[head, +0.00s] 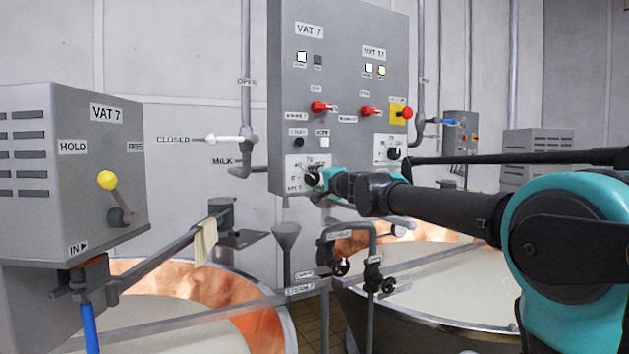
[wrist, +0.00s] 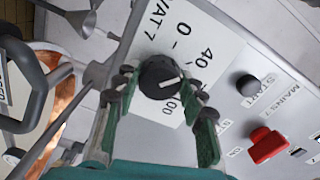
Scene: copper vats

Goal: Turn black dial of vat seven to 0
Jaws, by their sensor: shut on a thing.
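The black dial of vat seven (wrist: 158,72) sits on a white scale plate (wrist: 190,48) marked VAT 7, 0, 40 and 100. In the wrist view its white pointer line points right, between the 40 and the 100. My gripper (wrist: 163,80) has a finger on either side of the dial and is shut on it. In the head view the dial (head: 312,178) is at the lower left of the grey control panel (head: 340,75), with my gripper (head: 322,180) reaching it from the right. The fingers partly hide the plate there.
A red switch (wrist: 267,145) and a black button (wrist: 248,85) are near the dial. A second black dial (head: 393,154) sits to its right. Below are copper vats (head: 262,330), pipes and valve handles (head: 340,267). A grey box with a yellow-knobbed lever (head: 107,180) stands left.

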